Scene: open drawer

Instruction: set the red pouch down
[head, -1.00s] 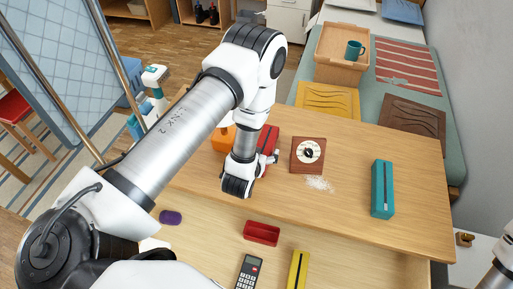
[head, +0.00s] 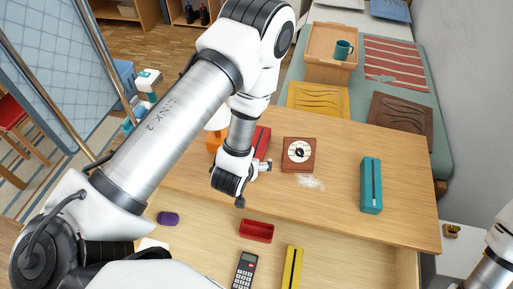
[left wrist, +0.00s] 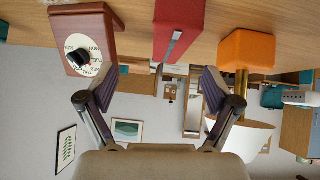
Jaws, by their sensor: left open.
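The red pouch (head: 263,139) stands on the wooden tabletop between the orange-based lamp and the dial box, partly hidden behind my left arm. In the left wrist view, which shows the table along the top, the red pouch (left wrist: 178,30) has a grey zip strip along it. My left gripper (head: 264,166) is just on the near side of the pouch. In the left wrist view its two fingers (left wrist: 157,92) are spread wide and empty, with the pouch beyond them and apart from them. My right gripper is out of view.
The dial box (head: 299,154) stands right of the pouch with white grains before it. The orange lamp base (left wrist: 247,50) is on the other side. A teal pouch (head: 371,185) stands further right.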

